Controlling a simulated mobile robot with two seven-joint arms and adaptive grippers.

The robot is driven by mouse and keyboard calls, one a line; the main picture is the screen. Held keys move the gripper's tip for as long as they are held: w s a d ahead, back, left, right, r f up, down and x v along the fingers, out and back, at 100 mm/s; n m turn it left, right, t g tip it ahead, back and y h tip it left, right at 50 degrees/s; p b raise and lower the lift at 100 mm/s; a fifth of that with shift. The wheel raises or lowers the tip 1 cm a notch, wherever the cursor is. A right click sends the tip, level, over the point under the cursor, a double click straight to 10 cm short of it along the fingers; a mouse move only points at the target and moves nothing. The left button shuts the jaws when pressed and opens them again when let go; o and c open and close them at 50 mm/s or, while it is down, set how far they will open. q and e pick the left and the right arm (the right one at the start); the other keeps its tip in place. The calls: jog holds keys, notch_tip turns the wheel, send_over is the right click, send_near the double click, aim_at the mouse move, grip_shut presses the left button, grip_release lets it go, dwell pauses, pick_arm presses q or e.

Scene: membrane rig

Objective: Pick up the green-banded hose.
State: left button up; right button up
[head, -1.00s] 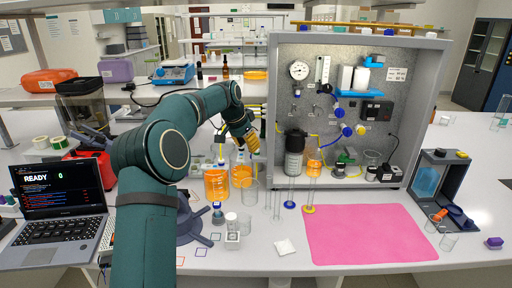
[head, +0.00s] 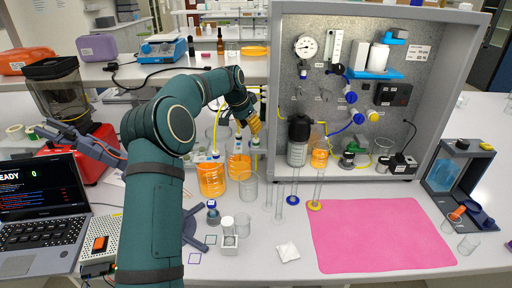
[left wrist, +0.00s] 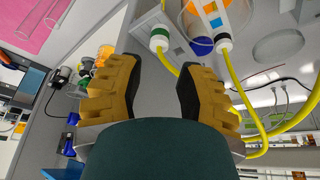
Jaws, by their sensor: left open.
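The green-banded hose shows in the left wrist view as a white connector with a green band (left wrist: 160,40) and a yellow tube running from it behind the right-hand finger. In the head view its green band (head: 256,140) shows just below my left gripper (head: 253,122). My left gripper, also in the left wrist view (left wrist: 156,80), has its yellow fingers apart with nothing between them. The green connector lies beyond the fingertips, apart from them. My right gripper does not show.
Orange-filled beakers (head: 211,178) and clear glassware stand below my left gripper. The grey rig panel (head: 285,90) rises right beside it.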

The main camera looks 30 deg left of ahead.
aim_at(255, 140)
pick_arm(q)
jog(key=x, duration=0.8)
jog(key=shift+f, duration=0.3)
jog(key=c, duration=0.6)
